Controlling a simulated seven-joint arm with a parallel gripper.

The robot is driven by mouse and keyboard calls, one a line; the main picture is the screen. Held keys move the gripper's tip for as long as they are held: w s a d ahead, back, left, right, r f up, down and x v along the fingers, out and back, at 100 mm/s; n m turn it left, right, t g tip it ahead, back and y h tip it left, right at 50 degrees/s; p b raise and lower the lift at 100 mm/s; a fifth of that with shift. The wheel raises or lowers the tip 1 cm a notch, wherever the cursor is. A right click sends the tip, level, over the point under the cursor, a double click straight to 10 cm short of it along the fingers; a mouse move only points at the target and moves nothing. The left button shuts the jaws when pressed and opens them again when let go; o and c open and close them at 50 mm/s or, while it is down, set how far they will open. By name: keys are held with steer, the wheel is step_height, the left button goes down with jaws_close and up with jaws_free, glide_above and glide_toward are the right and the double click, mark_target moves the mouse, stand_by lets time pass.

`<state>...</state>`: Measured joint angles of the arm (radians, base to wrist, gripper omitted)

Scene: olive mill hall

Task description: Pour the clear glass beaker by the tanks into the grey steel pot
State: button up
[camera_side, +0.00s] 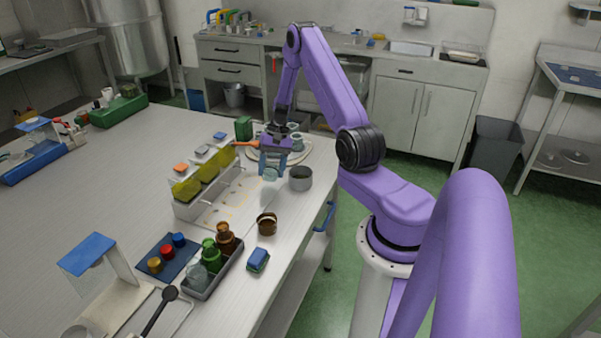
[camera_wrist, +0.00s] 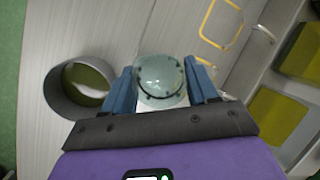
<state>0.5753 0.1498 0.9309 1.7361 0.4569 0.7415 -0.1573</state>
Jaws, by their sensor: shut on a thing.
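My gripper (camera_side: 273,168) has blue fingers shut on the clear glass beaker (camera_side: 270,175), just left of the grey steel pot (camera_side: 301,178) in the side view. In the wrist view the beaker (camera_wrist: 162,78) sits between the two fingertips (camera_wrist: 163,88), its round glass facing the camera. I cannot tell how far it is tilted or whether it holds liquid. The pot (camera_wrist: 58,98) stands open to the left of the gripper in the wrist view, apart from the beaker. Its inside looks olive-green with a bright patch.
A rack (camera_side: 190,208) with yellow-green tanks (camera_side: 217,163) stands left of the gripper. A round tray (camera_side: 257,154) with small vessels lies behind. The pot stands near the table's right edge.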

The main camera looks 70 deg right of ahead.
steer(key=shift+w+a+f+g+h, duration=0.3)
steer(key=shift+w+f+g, duration=0.1)
steer(key=shift+f, duration=0.05)
steer(key=shift+w+a+f+g+h, duration=0.2)
steer(key=shift+w+a+g+h, duration=0.2)
steer(key=shift+w+g, duration=0.25)
steer(key=shift+s+a, duration=0.1)
